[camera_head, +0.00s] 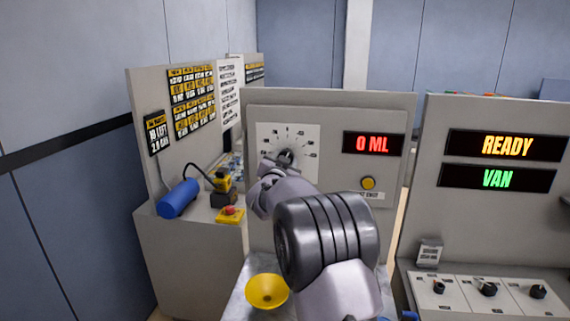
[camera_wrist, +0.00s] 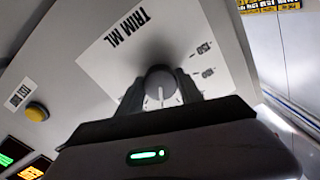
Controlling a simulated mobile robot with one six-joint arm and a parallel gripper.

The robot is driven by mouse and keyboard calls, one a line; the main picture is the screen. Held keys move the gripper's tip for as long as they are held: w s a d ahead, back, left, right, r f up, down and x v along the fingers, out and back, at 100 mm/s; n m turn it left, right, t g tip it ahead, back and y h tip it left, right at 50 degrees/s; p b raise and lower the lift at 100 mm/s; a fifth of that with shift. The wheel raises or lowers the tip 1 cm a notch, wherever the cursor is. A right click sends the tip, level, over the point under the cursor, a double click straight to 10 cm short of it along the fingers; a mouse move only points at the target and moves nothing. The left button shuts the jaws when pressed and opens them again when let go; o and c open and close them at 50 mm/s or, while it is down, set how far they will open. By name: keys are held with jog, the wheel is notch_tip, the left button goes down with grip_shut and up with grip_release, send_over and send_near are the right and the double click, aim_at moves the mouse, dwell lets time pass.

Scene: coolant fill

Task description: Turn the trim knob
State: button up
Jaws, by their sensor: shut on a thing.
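The trim knob (camera_wrist: 160,86) is a grey round knob with a pale pointer line, on a white dial plate (camera_wrist: 110,62) marked "TRIM ML" in the wrist view. My gripper (camera_wrist: 160,95) has one dark finger on each side of the knob and is shut on it. In the head view the dial plate (camera_head: 303,140) is on the grey panel, and my gripper (camera_head: 283,162) is at its centre, covering most of the knob and the lower dial. A red "0 ML" display (camera_head: 373,144) is right of the dial.
A yellow button (camera_head: 368,183) sits below the display. A yellow funnel (camera_head: 267,291) is below my arm. A blue cylinder (camera_head: 178,199) and a red stop button (camera_head: 230,211) are at left. The right panel shows "READY" (camera_head: 507,146) and "VAN" (camera_head: 497,178), above several black knobs (camera_head: 488,289).

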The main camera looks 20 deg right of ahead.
dwell(0.3)
jog(key=o, duration=1.4)
jog(key=v, duration=1.7)
jog(key=shift+s+a, duration=0.15)
jog(key=shift+a, duration=0.05)
jog(key=s+a+f+n+g+y+b, duration=0.1)
jog(key=s+a+f+n+y+b, duration=0.15)
jog(key=s+a+y, duration=0.4)
jog(key=s+a+f+n+g+y+b, duration=0.1)
jog(key=s+a+f+n+g+y, duration=0.2)
jog(key=s+a, duration=0.5)
jog(key=s+f+g, duration=0.1)
jog(key=s+f, duration=0.2)
jog(key=s, duration=0.4)
jog(key=s+f+g+y, duration=0.1)
jog(key=s+f+g, duration=0.1)
jog(key=s, duration=0.5)
jog(key=s+a+f+n+g+y+b, duration=0.1)
jog(key=s+f+g, duration=0.1)
jog(key=s+f, duration=0.2)
jog(key=shift+s+a+f+y, duration=0.15)
jog(key=shift+s+y, duration=0.1)
jog(key=shift+s, duration=1.55)
